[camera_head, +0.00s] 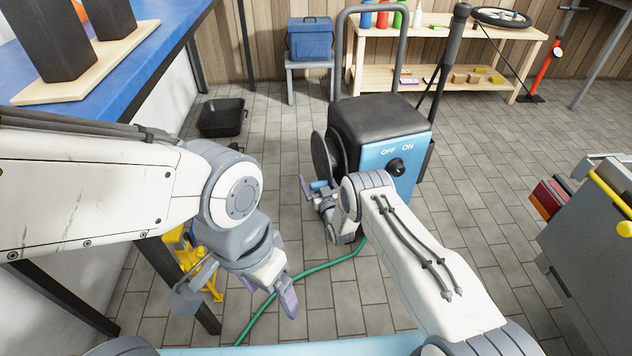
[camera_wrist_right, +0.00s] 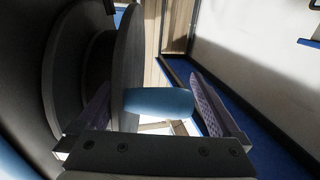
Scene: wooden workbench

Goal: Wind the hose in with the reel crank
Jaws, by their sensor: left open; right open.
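The blue pressure-washer-like machine (camera_head: 395,158) stands on the floor with a dark hose reel (camera_head: 322,158) on its left side. The crank's blue grip (camera_head: 319,184) shows at the reel's lower front, partly covered by my right gripper (camera_head: 318,194). In the right wrist view, the blue grip (camera_wrist_right: 158,102) lies between the spread fingers of my right gripper (camera_wrist_right: 155,112), beside the dark reel disc (camera_wrist_right: 128,70). The fingers look apart from the grip. The green hose (camera_head: 330,265) runs over the floor, partly behind my arms. My left gripper (camera_head: 238,292) is open and empty above the floor.
A blue workbench (camera_head: 150,50) is at the left, with a yellow object (camera_head: 205,285) near its leg. A black tray (camera_head: 222,117) lies on the floor. A grey cabinet (camera_head: 590,240) stands at the right. A wooden shelf (camera_head: 440,82) is behind.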

